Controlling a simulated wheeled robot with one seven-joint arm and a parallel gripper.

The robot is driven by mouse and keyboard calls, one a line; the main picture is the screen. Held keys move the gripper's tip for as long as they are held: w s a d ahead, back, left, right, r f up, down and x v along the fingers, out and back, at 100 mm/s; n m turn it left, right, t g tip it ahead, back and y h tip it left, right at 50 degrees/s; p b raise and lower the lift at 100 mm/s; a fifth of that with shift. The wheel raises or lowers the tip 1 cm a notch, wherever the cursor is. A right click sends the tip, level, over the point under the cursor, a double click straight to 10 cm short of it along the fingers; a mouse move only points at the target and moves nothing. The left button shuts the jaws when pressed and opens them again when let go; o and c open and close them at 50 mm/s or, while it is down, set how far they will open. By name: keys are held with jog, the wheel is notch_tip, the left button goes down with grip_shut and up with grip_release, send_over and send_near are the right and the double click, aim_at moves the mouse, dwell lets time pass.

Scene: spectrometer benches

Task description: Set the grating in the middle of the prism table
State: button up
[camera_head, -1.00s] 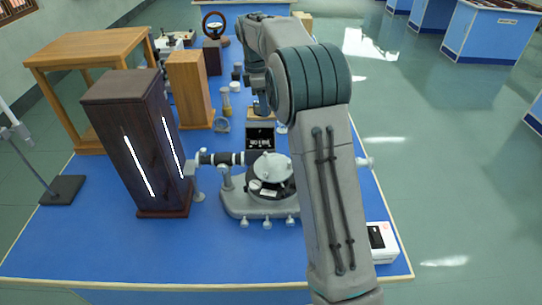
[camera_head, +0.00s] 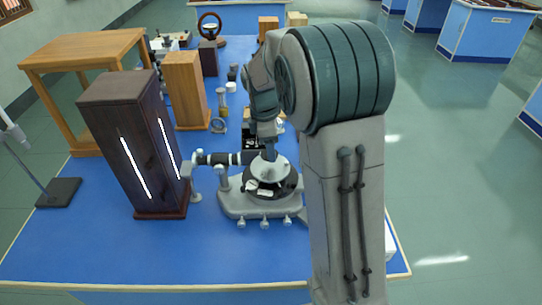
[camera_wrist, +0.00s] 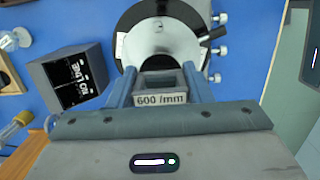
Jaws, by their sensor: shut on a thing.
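The grating (camera_wrist: 161,100), a small framed piece labelled "600 /mm", is between the fingers of my gripper (camera_wrist: 161,88), which is shut on it. The prism table (camera_wrist: 160,40) is the pale round disc ahead of the grating in the wrist view. In the head view the prism table (camera_head: 279,171) sits on top of the spectrometer (camera_head: 245,205), and my gripper (camera_head: 270,152) points down over its far part. The grating cannot be made out there. I cannot tell whether it touches the disc.
The spectrometer's dark tube (camera_head: 225,158) extends left towards a tall dark lamp box (camera_head: 130,145) with glowing slits. A dark lettered block (camera_wrist: 75,77) stands close by. A wooden box (camera_head: 185,90) and a wooden stand (camera_head: 85,48) are further back. The blue bench front is clear.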

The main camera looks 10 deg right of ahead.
jog(key=shift+f, duration=2)
jog(key=shift+f, duration=0.15)
jog(key=o, duration=1)
notch_tip(320, 180, up, 12)
jog(key=a, duration=0.1)
jog(key=s+m+t, duration=0.1)
jog(key=s+m, duration=0.4)
jog(key=s, duration=0.3)
jog(key=s+f+m+t+y, duration=0.1)
jog(key=s+m, duration=0.4)
jog(key=s, duration=0.3)
jog(key=s+d+f+m+t, duration=0.1)
jog(key=s+m, duration=0.4)
jog(key=s, duration=0.3)
jog(key=shift+m, duration=0.4)
